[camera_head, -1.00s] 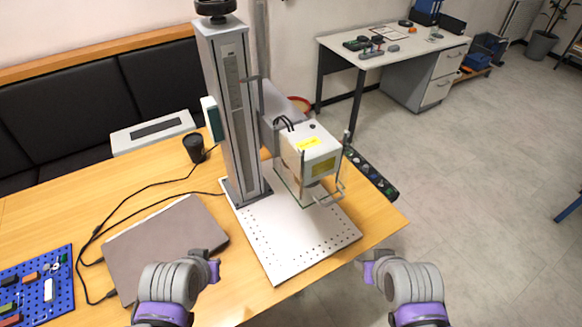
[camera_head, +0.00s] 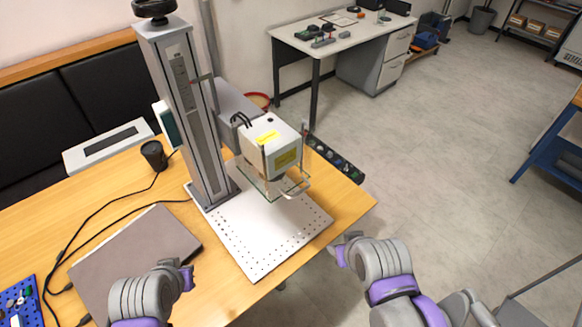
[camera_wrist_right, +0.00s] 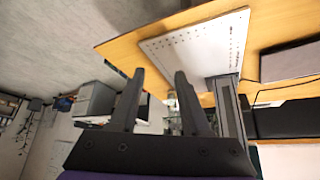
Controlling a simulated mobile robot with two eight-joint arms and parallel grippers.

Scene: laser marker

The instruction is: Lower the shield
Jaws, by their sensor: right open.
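The laser marker's white head (camera_head: 268,150) hangs from its grey column (camera_head: 188,110) above a perforated white base plate (camera_head: 262,252). The clear shield (camera_head: 250,180) sits around the underside of the head, with a metal handle (camera_head: 298,190) at its front right. The shield's lower edge is well above the plate. My right gripper (camera_head: 341,250) is open and empty, to the right of the plate and below the handle, apart from both. Its two open fingers fill the middle of the right wrist view (camera_wrist_right: 160,85). My left gripper (camera_head: 188,277) is near the laptop, its jaws unclear.
A closed laptop (camera_head: 135,255), a black cup (camera_head: 154,155), cables and a blue pegboard (camera_head: 18,305) are on the wooden table (camera_head: 225,293). A black control strip (camera_head: 335,160) lies at the table's right edge. Open floor lies to the right.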

